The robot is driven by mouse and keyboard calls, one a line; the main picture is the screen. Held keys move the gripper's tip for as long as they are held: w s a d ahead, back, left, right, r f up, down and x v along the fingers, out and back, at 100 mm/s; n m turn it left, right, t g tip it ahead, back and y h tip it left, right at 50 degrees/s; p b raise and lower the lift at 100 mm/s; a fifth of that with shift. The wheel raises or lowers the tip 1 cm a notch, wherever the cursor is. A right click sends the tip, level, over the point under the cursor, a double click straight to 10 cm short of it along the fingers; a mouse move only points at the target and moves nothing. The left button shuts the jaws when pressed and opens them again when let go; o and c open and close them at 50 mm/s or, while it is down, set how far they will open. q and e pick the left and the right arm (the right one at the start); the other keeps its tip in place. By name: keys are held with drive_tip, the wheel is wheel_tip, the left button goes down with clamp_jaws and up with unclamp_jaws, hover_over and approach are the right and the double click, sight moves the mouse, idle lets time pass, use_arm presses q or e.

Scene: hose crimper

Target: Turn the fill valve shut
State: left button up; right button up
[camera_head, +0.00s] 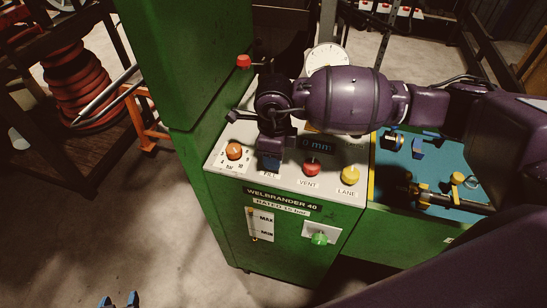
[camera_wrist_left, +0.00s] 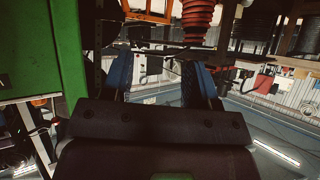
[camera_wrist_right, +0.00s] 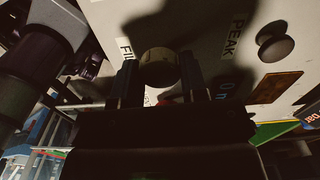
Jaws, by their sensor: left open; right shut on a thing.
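The fill valve's round knob (camera_wrist_right: 158,66) shows in the right wrist view, beside a partly covered label that begins "FIL". My right gripper (camera_wrist_right: 160,82) is shut on this knob, one finger on each side. In the head view my right gripper (camera_head: 271,160) comes down onto the front of the white panel, and it hides the knob and part of the label. My left gripper (camera_head: 118,301) is open and empty, low at the left over the floor. Its two blue fingers stand apart in the left wrist view (camera_wrist_left: 157,78).
The white panel (camera_head: 222,160) also carries an orange bar knob (camera_head: 234,151), a red VENT knob (camera_head: 312,169) and a yellow LANE knob (camera_head: 350,175). A green knob (camera_head: 320,238) and a MAX/MIN gauge (camera_head: 253,225) are on the green front.

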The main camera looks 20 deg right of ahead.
drive_tip(key=n+b, duration=0.1)
drive_tip(key=n, duration=0.2)
drive_tip(key=shift+f+b, duration=0.15)
drive_tip(key=shift+b, duration=0.2)
drive_tip(key=n+b, duration=0.1)
drive_tip(key=n, duration=0.2)
drive_tip(key=shift+b, duration=0.35)
drive_tip(key=shift+n+b, duration=0.3)
drive_tip(key=shift+n, duration=0.4)
use_arm(q)
drive_tip(key=shift+s+d+f, duration=0.1)
drive_tip(key=shift+s+f, duration=0.05)
drive_tip(key=shift+f, duration=2.5)
use_arm(e)
drive_tip(key=shift+r+n, duration=0.2)
drive_tip(key=shift+n, duration=0.3)
use_arm(q)
drive_tip(key=shift+s, duration=0.15)
drive_tip(key=shift+f, duration=0.1)
use_arm(e)
drive_tip(key=o, duration=0.9)
use_arm(q)
drive_tip(key=shift+g, duration=0.3)
drive_tip(key=shift+s+r, duration=0.15)
drive_tip(key=shift+r, duration=0.1)
use_arm(e)
wheel_tip(320, 180, up, 11)
drive_tip(key=shift+f, duration=0.1)
